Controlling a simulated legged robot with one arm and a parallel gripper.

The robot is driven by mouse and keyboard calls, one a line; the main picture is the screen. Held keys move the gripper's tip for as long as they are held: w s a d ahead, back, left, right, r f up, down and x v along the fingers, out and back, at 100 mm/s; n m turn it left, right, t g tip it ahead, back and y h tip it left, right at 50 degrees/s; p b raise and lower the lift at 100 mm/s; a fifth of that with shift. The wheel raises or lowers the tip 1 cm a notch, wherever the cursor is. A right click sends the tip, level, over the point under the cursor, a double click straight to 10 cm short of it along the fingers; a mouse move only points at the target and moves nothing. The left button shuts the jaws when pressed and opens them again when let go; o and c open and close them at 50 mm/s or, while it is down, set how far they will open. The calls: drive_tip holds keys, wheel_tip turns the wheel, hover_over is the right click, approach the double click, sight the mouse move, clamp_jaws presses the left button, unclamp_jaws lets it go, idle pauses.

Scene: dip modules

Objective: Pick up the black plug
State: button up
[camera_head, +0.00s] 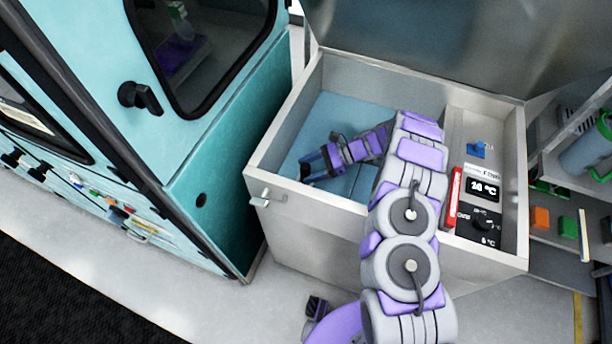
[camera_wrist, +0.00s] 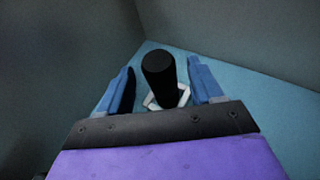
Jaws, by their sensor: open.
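The black plug (camera_wrist: 158,72) shows in the wrist view as a dark cylinder with a rounded top. A pale angular piece (camera_wrist: 167,98) shows around its lower part on the blue floor. My gripper (camera_head: 312,166) reaches down inside the open metal basin (camera_head: 277,133). In the wrist view its two blue fingers stand apart, one on each side of the plug, with visible gaps. The gripper is open and holds nothing. The plug's lower end is partly hidden by the gripper's black front edge. In the head view I cannot make out the plug clearly beside the fingers.
The basin has a light blue floor and upright walls close around my gripper. A control panel with a display (camera_head: 482,190) and a blue knob (camera_head: 477,150) is on its right. A raised metal lid (camera_head: 430,45) stands behind. A teal cabinet (camera_head: 215,150) stands close on the left.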

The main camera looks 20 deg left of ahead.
drive_tip(key=x, duration=0.3)
drive_tip(key=shift+a+f, duration=0.1)
drive_tip(key=shift+a, duration=0.25)
drive_tip(key=shift+d, duration=0.2)
drive_tip(key=c, duration=1.1)
drive_tip(key=shift+o, duration=0.2)
wheel_tip(320, 180, up, 18)
drive_tip(key=p, duration=0.3)
